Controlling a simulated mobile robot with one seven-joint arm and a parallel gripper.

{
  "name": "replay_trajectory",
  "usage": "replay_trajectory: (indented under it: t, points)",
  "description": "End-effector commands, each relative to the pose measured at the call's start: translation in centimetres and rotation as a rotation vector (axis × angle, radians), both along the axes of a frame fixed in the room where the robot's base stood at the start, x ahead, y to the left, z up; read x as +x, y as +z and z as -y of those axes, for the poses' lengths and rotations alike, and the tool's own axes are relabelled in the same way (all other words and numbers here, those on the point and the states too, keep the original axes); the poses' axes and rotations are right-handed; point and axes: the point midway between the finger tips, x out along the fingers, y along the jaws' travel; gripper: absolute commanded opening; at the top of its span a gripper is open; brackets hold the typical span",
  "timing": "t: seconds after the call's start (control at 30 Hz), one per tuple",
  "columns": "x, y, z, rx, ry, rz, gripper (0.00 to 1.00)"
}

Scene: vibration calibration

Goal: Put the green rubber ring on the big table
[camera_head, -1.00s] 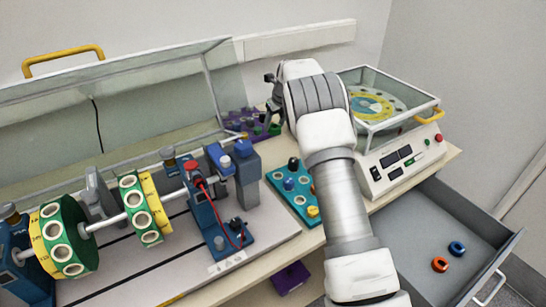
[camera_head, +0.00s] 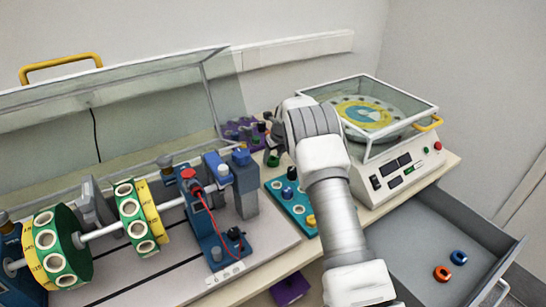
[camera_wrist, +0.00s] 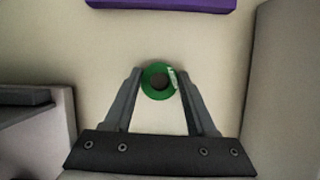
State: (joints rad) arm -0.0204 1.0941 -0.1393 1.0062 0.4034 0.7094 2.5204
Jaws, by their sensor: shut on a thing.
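The green rubber ring (camera_wrist: 149,89) is between the fingertips of my gripper (camera_wrist: 159,82) in the wrist view, with its dark hole facing the camera. The fingers are shut on it. Cream surface of the big table (camera_wrist: 100,55) shows behind the ring. In the head view my gripper (camera_head: 273,143) is over the strip of table between the purple rack (camera_head: 232,135) and the teal tray, and the green ring (camera_head: 273,160) shows at its tip. I cannot tell whether the ring touches the table. My wrist hides part of the gripper in the head view.
The teal tray (camera_head: 302,218) with knobs is just in front. The shaft machine (camera_head: 215,240) stands to the left, the glass-covered turntable machine (camera_head: 400,172) to the right. An open grey drawer (camera_head: 415,262) holds orange (camera_head: 442,273) and blue (camera_head: 458,257) rings.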

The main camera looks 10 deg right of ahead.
Motion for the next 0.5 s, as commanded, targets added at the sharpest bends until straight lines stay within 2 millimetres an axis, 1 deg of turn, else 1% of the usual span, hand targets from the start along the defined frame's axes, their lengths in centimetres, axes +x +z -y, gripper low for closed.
replay_trajectory:
  t: [0.1, 0.13, 0.2, 0.27, 0.3, 0.5]
  points:
    - [-0.01, -0.34, 0.0, 0.0, 0.0, -0.001, 0.0]
    - [0.0, -0.23, 0.01, 0.0, 0.0, 0.0, 0.62]
    - [-0.01, -0.21, 0.0, 0.0, 0.0, 0.0, 0.75]
    - [-0.01, -0.21, 0.0, 0.0, 0.0, 0.0, 0.86]
    - [0.0, -0.21, 0.0, 0.0, 0.0, 0.0, 0.87]
    - [0.0, -0.18, 0.0, 0.0, 0.0, 0.0, 0.87]
